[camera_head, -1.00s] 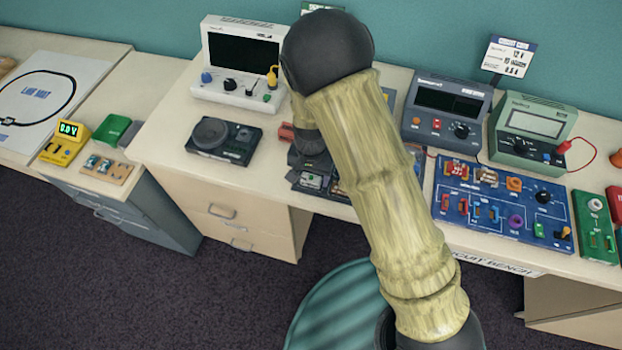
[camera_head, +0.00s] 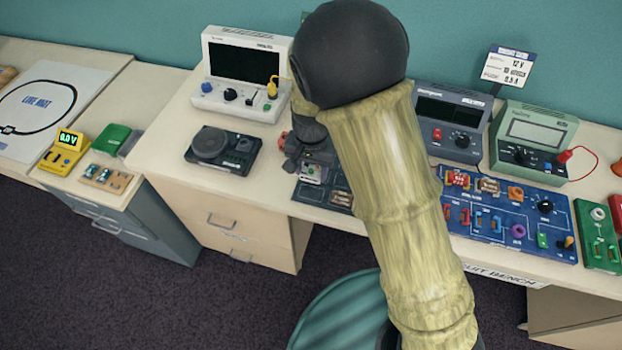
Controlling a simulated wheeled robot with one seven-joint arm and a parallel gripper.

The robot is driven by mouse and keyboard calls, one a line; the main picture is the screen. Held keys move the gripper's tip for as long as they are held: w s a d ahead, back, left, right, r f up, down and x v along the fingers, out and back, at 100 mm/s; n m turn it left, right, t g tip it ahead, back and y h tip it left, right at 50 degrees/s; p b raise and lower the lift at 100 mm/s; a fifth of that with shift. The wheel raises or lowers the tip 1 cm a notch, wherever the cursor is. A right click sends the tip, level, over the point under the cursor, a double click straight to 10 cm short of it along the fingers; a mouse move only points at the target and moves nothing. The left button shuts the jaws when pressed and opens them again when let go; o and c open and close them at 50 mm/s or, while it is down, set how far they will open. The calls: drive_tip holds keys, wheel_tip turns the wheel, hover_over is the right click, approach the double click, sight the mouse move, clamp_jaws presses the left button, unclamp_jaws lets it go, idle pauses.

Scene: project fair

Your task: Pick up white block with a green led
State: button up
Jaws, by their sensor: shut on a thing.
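A small whitish block with a green spot (camera_head: 313,175) shows just below my gripper (camera_head: 304,162), at the left end of a dark board (camera_head: 338,198) on the bench. My gripper points down over this spot and is shut on the block. The fingertips are small and dark here, and my arm covers much of the view around them. I cannot tell clearly whether the block is clear of the board.
A white instrument (camera_head: 242,73) stands behind. A blue circuit board (camera_head: 500,215), a dark meter (camera_head: 447,122) and a green meter (camera_head: 532,142) stand to the right. The bench's front edge is close.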

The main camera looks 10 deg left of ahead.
drive_tip(key=shift+r, duration=1.2)
drive_tip(key=shift+a+f, duration=0.1)
